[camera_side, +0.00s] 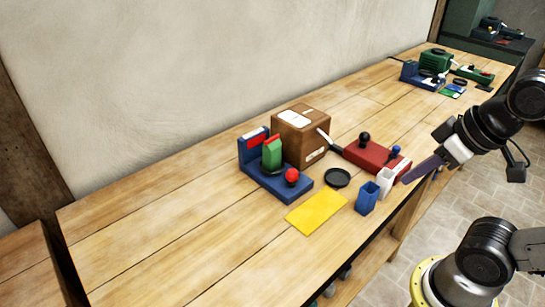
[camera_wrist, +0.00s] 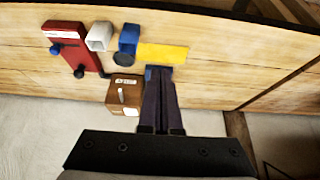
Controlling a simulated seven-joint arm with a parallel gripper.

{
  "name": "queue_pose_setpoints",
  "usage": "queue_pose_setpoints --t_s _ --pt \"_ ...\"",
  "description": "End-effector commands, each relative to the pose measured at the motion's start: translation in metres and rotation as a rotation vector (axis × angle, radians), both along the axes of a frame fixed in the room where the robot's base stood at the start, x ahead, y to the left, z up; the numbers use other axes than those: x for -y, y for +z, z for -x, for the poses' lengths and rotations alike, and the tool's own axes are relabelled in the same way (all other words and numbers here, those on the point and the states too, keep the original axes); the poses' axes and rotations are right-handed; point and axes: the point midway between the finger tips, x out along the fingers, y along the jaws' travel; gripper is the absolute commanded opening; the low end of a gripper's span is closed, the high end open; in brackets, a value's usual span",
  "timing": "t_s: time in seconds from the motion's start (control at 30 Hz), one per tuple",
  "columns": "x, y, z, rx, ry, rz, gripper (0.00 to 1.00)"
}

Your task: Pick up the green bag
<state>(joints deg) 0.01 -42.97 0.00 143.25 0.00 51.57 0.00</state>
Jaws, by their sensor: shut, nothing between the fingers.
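A small green upright piece (camera_side: 272,154), the only bag-like green thing on the near part of the bench, stands on a blue base (camera_side: 276,189) with a red ball beside it. I cannot tell for sure that it is a bag. My gripper (camera_side: 406,180) has dark purple fingers and is past the bench's front edge, to the right of the green piece and well apart from it. In the wrist view my gripper (camera_wrist: 159,70) is shut and empty. Its fingers cover most of the blue base there, and the green piece does not show.
A brown box (camera_side: 303,136) stands right behind the blue base. A red block (camera_side: 371,157) with knobs, a white cup (camera_side: 386,181), a blue cup (camera_side: 367,198), a black disc (camera_side: 337,178) and a yellow sheet (camera_side: 316,212) lie nearby. The bench's left end is clear.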

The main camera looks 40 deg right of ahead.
Motion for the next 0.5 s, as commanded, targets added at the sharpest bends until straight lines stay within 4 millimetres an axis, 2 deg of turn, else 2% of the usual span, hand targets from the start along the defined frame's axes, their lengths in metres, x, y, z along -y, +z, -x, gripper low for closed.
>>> queue_pose_setpoints --t_s 0.37,0.4,0.5 --pt "0.0000 0.0000 0.0000 0.000 0.000 0.000 0.00" --pt "0.0000 0.0000 0.0000 0.000 0.000 0.000 0.02" --pt "0.0000 0.0000 0.0000 0.000 0.000 0.000 0.20"
